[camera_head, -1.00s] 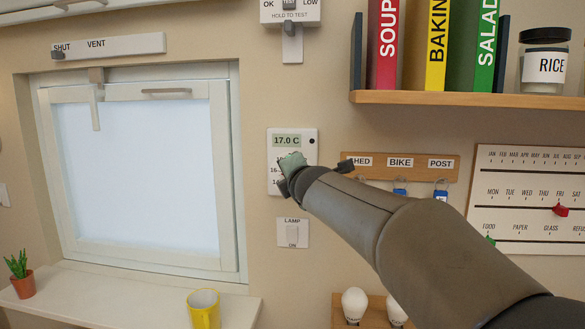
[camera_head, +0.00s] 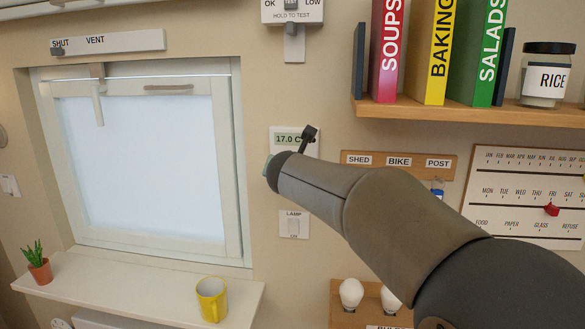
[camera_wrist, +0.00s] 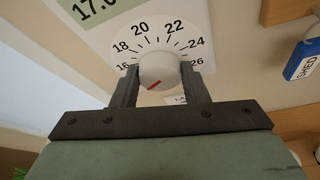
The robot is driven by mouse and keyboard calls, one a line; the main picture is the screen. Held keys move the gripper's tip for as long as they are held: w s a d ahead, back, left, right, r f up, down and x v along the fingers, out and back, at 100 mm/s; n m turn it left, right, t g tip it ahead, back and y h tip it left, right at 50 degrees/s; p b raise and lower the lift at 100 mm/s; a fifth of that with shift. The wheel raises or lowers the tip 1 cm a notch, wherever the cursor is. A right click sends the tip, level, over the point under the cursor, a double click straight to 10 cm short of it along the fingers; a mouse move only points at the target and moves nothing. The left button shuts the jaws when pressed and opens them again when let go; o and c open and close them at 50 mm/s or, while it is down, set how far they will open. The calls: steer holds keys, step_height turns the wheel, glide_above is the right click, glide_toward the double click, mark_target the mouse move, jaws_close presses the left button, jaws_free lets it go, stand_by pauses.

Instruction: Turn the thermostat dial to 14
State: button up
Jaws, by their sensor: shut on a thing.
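The thermostat (camera_head: 288,139) is a white wall panel with a display that reads 17.0 C in the head view. My arm hides most of its lower part there. In the wrist view, the round white dial (camera_wrist: 158,69) sits on a printed scale, with 16, 18, 20, 22, 24 and 26 visible. A red mark on the dial points to the lower left, toward the hidden part of the scale. My gripper (camera_wrist: 160,80) is shut on the dial, one finger on each side. The 14 is not visible in the wrist view.
The lamp switch (camera_head: 294,225) is just below the thermostat. A shelf (camera_head: 450,112) is above right, a window (camera_head: 145,160) left.

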steer(key=shift+f+n, duration=0.15)
steer(key=shift+n, duration=0.15)
stand_by(0.4)
steer(key=o, duration=1)
steer(key=shift+c, duration=0.2)
steer(key=b+v, duration=0.2)
steer(key=v, duration=1.5)
steer(key=shift+s+a+r, duration=0.15)
steer(key=shift+a+r, duration=0.1)
steer(key=shift+a, duration=0.05)
